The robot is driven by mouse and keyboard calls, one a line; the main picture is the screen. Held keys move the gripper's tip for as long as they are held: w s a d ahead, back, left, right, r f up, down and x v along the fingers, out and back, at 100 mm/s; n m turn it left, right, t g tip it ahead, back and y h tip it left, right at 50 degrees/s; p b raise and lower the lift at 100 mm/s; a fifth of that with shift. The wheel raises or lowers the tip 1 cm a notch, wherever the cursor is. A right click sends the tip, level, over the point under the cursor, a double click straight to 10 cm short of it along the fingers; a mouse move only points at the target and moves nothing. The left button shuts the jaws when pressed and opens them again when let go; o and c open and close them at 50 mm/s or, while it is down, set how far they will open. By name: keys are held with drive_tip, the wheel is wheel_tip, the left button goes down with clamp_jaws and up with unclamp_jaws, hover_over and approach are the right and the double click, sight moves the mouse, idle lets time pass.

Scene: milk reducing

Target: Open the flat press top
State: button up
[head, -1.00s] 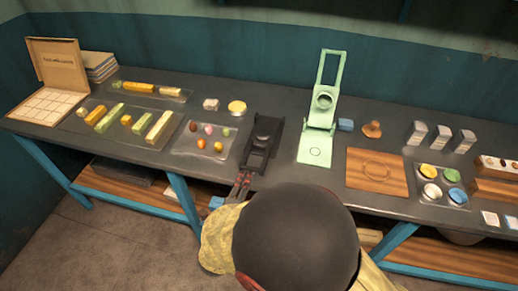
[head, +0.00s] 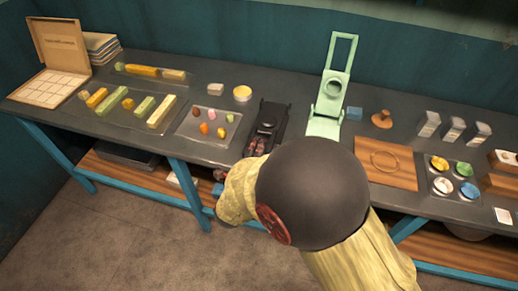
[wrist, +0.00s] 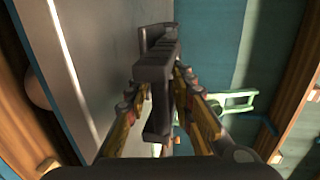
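The black flat press (head: 270,118) lies on the bench near its front edge, left of the green press. Its top looks folded down. My gripper (head: 257,146) is at the press's near end in the head view; my arm hides part of this area. In the wrist view, the black press (wrist: 155,85) stands between the two fingers of my gripper (wrist: 157,88). The fingers are apart, one on each side of its narrow black end. I cannot tell whether they touch it.
A green press (head: 326,115) stands with its top raised, just right of the black press. A tray of small coloured pieces (head: 190,133) is close on the left. A wooden board (head: 385,170) lies to the right.

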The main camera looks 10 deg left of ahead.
drive_tip(key=c, duration=0.3)
clamp_jaws()
idle(0.6)
